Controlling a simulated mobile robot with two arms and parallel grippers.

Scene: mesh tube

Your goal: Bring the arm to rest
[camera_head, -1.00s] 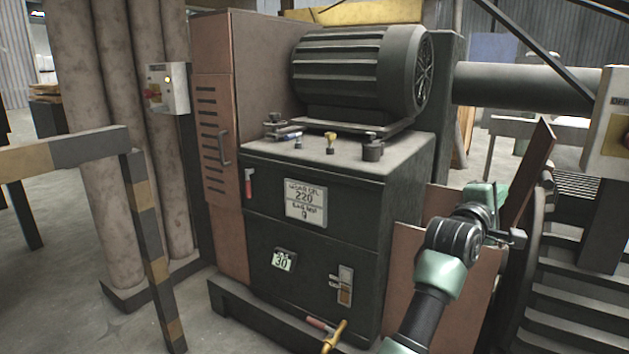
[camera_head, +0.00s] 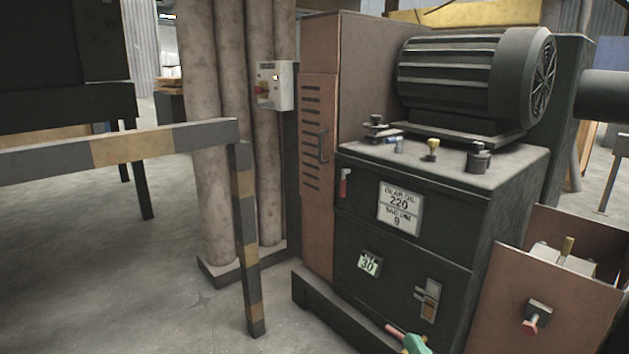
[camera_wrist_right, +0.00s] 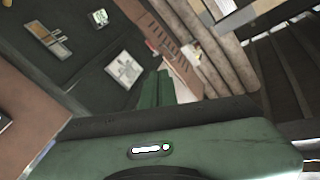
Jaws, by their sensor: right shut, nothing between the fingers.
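The rest of my right arm is out of the head view. My left gripper is in neither view.
A dark machine cabinet (camera_head: 400,255) with a motor (camera_head: 465,80) on top stands at centre right. An open brown box (camera_head: 545,300) is at its right. A striped barrier (camera_head: 130,148) and pipes (camera_head: 208,150) stand at left. Grey floor (camera_head: 130,290) is clear at lower left.

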